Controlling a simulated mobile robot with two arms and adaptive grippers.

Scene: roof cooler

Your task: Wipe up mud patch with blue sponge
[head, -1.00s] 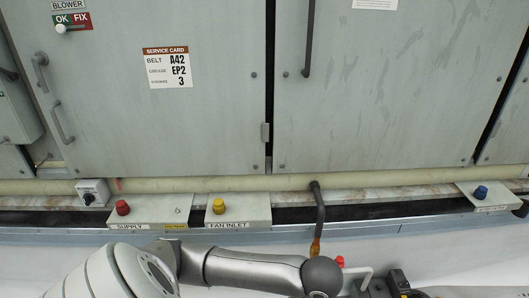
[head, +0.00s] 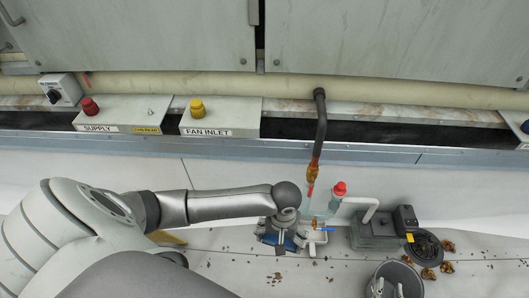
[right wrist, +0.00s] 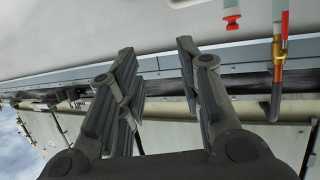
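My right gripper (head: 284,240) is near the floor in the head view, left of the hanging pipe and the red-capped vessel. In the right wrist view its two fingers (right wrist: 158,75) are spread wide with nothing between them. A small blue surface (head: 298,243) shows at the gripper in the head view; I cannot tell whether it is the sponge. Brown muddy specks (head: 277,278) lie on the pale floor just below the gripper. My left gripper is out of view.
A pipe with a brass fitting (head: 315,170) hangs by a red-capped vessel (head: 339,189). A grey pump box (head: 375,232), round drain (head: 427,250), brown clumps (head: 448,247) and grey bucket (head: 372,281) are at right.

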